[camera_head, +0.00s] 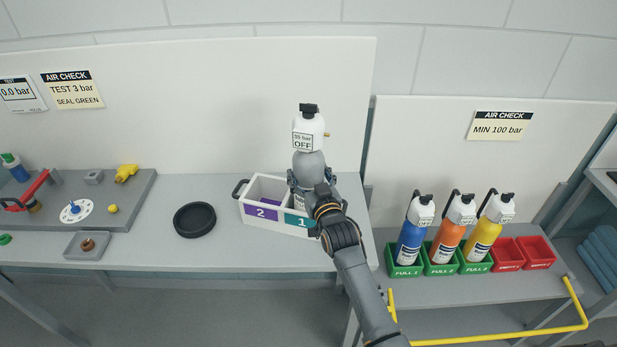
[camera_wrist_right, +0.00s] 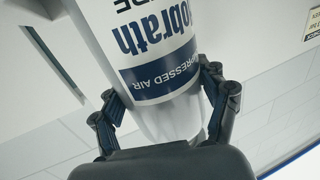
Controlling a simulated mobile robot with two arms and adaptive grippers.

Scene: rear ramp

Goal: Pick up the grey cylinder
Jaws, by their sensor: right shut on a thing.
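The grey cylinder (camera_head: 309,162) is upright, with a white valve head (camera_head: 308,132) marked 35 bar OFF. It is over or in compartment 1 of the white two-compartment box (camera_head: 268,223); the box wall and my gripper hide its lower end, so I cannot tell whether it touches the floor of the box. My right gripper (camera_head: 311,183) is shut around the cylinder's body from the front right. In the right wrist view, the fingers (camera_wrist_right: 165,100) are on both sides of the cylinder (camera_wrist_right: 145,45), below its printed label. My left gripper is not in view.
A black round dish (camera_head: 195,220) lies left of the box. A grey test panel (camera_head: 130,212) is at far left. Blue (camera_head: 409,243), orange (camera_head: 447,240) and yellow (camera_head: 482,238) cylinders stand in green bins at right, beside empty red bins (camera_head: 537,252). A yellow rail (camera_head: 500,338) edges that bench.

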